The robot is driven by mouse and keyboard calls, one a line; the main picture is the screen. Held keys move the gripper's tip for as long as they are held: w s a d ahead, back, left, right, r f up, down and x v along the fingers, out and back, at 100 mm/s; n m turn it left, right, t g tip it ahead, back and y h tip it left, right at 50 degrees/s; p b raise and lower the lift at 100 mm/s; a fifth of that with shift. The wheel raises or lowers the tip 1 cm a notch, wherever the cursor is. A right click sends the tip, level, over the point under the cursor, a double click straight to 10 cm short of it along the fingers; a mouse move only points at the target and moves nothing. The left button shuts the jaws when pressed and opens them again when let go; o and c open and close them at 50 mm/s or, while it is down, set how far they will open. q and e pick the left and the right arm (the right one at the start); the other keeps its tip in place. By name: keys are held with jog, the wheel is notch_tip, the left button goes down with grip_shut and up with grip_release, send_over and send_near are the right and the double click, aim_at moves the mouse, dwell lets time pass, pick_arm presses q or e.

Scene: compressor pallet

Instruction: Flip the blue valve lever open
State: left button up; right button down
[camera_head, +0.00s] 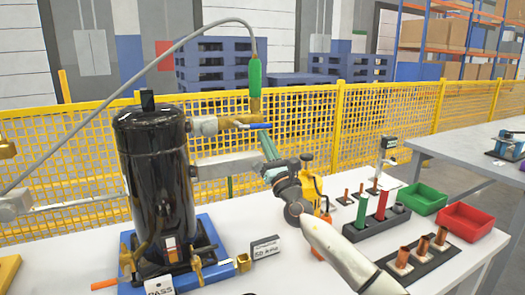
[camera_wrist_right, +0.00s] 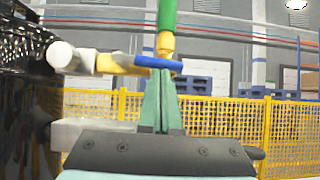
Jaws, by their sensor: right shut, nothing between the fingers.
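The blue valve lever (camera_head: 256,126) is a short bar beside the brass valve at the upper right of the black compressor (camera_head: 153,180). It lies about level and points right. In the right wrist view the lever (camera_wrist_right: 160,64) crosses just beyond the fingertips. My right gripper (camera_head: 267,143) has its green fingers shut and empty, with the tips just below the lever. In the wrist view the tips (camera_wrist_right: 160,76) overlap the lever's lower edge; I cannot tell whether they touch. The green hose fitting (camera_head: 255,76) stands above the valve. My left gripper is not in view.
A grey hose (camera_head: 140,80) arches from the green fitting to the left. A grey bar (camera_head: 228,164) projects from the compressor near my right arm. Red (camera_head: 465,221) and green (camera_head: 422,198) bins stand at the right. A yellow mesh fence (camera_head: 310,120) runs behind.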

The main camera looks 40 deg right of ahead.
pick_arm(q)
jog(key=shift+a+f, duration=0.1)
pick_arm(e)
jog(key=shift+r+n+y, duration=0.15)
jog(key=shift+n+y, duration=0.25)
jog(key=shift+n, duration=0.2)
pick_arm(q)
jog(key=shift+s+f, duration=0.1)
pick_arm(e)
jog(key=shift+s, duration=0.1)
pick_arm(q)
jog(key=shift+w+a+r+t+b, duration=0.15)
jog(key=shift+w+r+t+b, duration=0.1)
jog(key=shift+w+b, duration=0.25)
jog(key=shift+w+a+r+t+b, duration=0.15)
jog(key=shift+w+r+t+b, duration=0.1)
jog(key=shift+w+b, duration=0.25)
pick_arm(e)
jog(key=v, duration=1.2)
jog(key=shift+s+d+f, duration=0.1)
jog(key=shift+f, duration=0.1)
